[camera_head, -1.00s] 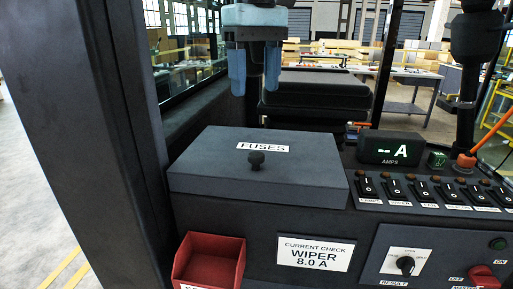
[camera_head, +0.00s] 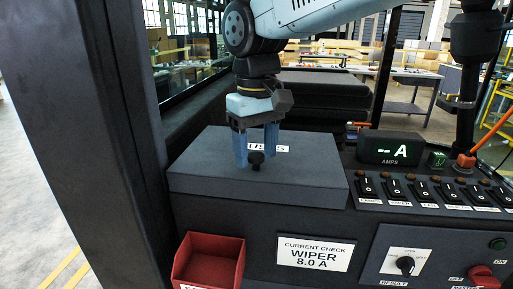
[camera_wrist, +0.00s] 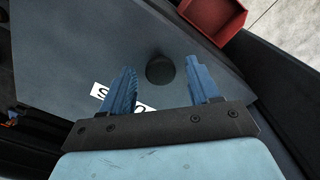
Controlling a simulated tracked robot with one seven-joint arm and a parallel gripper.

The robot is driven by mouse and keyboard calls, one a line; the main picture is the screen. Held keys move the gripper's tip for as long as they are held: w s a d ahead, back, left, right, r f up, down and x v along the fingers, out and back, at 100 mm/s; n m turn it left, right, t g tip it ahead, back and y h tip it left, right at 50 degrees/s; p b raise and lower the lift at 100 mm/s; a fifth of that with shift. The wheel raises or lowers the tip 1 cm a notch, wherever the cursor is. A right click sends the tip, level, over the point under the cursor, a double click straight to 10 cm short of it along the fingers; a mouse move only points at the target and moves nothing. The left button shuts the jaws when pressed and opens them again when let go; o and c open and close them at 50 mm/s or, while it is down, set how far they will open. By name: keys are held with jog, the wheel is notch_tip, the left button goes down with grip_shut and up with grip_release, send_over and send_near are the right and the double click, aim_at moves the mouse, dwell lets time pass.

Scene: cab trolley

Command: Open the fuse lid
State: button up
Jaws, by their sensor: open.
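The fuse lid (camera_head: 215,170) is a dark grey box cover with a white FUSES label (camera_head: 284,149), and it is closed. A round black knob (camera_head: 256,160) stands on its top near the front. My gripper (camera_head: 256,158) is above the lid, pointing down, with its blue fingers apart and empty. In the head view the fingers stand on either side of the knob and partly hide the label. In the wrist view the knob (camera_wrist: 160,70) lies just ahead of the gap between the fingertips (camera_wrist: 163,78). I cannot tell whether the fingers touch the lid.
A red bin (camera_head: 208,262) is in front of the lid at the left. An ammeter display (camera_head: 390,148) and a row of switches (camera_head: 422,190) lie to the right. A dark pillar (camera_head: 95,120) rises at the left. A black seat (camera_head: 315,95) is behind.

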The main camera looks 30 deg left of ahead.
jog(key=shift+f, duration=0.1)
jog(key=shift+c, duration=0.4)
grip_shut()
